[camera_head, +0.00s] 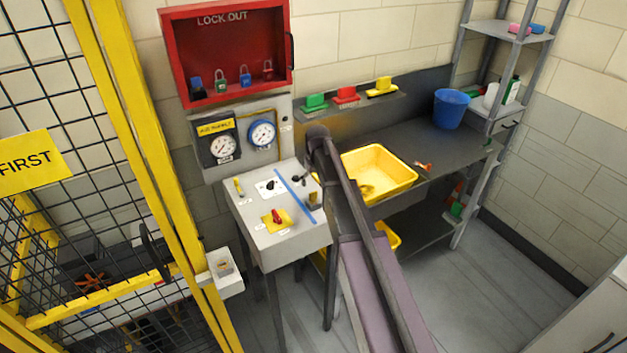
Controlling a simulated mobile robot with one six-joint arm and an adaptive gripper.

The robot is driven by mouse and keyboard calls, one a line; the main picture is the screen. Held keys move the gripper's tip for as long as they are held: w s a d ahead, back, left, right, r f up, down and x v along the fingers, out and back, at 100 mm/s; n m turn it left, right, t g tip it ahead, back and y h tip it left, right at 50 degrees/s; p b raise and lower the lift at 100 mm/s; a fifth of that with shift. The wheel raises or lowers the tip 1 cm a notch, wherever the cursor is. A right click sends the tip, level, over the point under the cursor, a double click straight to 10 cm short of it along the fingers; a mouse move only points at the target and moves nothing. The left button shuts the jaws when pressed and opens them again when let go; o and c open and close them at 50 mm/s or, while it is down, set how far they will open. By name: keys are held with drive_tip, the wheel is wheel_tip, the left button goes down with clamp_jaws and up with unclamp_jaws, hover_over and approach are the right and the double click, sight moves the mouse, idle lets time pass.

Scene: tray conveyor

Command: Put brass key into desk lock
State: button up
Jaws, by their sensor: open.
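A grey control desk (258,237) stands left of centre. On its top are a small yellow upright piece (239,187), a black knob on a white plate (269,186), a red switch on a yellow plate (275,217) and a small brass-coloured piece (313,200) at the right edge. I cannot tell which of these is the desk lock. A tiny brownish item shows in a white box (228,276) on the yellow fence post; I cannot tell if it is the brass key. My arm rises along the desk's right side. I cannot make out my gripper.
A red lockout cabinet (225,97) with padlocks and two gauges hang above the desk. A dark bench (420,140) with a yellow tub (403,170) and a blue bucket (449,109) lies behind my arm. Yellow mesh fencing (150,165) bounds the left. Floor at right is clear.

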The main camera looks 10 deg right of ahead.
drive_tip(key=shift+r+p, duration=0.7)
drive_tip(key=shift+r, duration=0.25)
idle(0.3)
drive_tip(key=s+f+m+g+b, duration=0.1)
drive_tip(key=s+f+m+b, duration=0.1)
drive_tip(key=s, duration=1.2)
drive_tip(key=s+f+m+b, duration=0.1)
drive_tip(key=s+f+b, duration=0.4)
drive_tip(key=s, duration=1)
drive_tip(key=shift+d+f+m+g+h, duration=0.25)
drive_tip(key=shift+d+m+g+h, duration=0.05)
drive_tip(key=shift+d+m+g, duration=0.15)
